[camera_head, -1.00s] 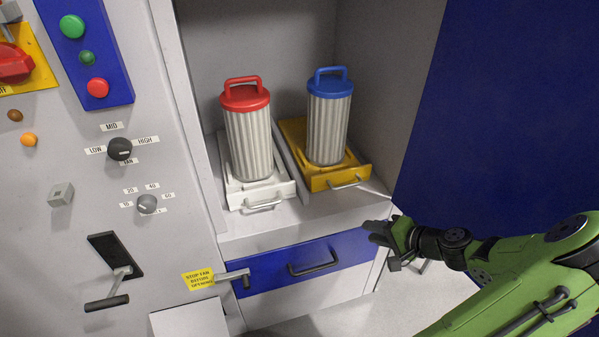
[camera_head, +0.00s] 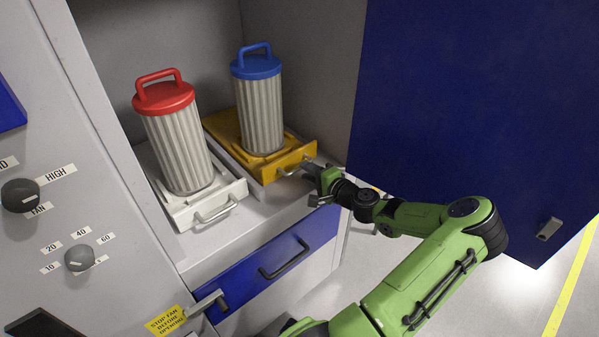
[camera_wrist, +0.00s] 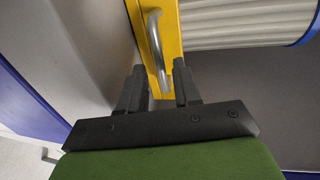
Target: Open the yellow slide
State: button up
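The yellow slide (camera_head: 293,155) sits in the cabinet's open compartment on the right, carrying a filter with ribbed sides and a blue cap (camera_head: 257,68). Its metal bar handle (camera_head: 291,169) is on the front face. My gripper (camera_head: 314,175) is just in front of that handle, to its right. In the wrist view my gripper (camera_wrist: 160,82) is open, its two black fingers on either side of the yellow front, and the handle (camera_wrist: 157,45) lies between and beyond the fingertips. Whether the fingers touch the handle I cannot tell.
A white slide (camera_head: 180,215) with a red-capped filter (camera_head: 172,130) stands left of the yellow one. A blue drawer (camera_head: 245,275) with a dark handle is below. The blue door (camera_head: 450,110) stands open at right. A latch lever (camera_head: 208,303) sits beside a yellow label.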

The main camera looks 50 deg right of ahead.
jog(key=x, duration=0.4)
jog(key=shift+w+b, duration=0.1)
jog(key=shift+b, duration=0.2)
grip_shut()
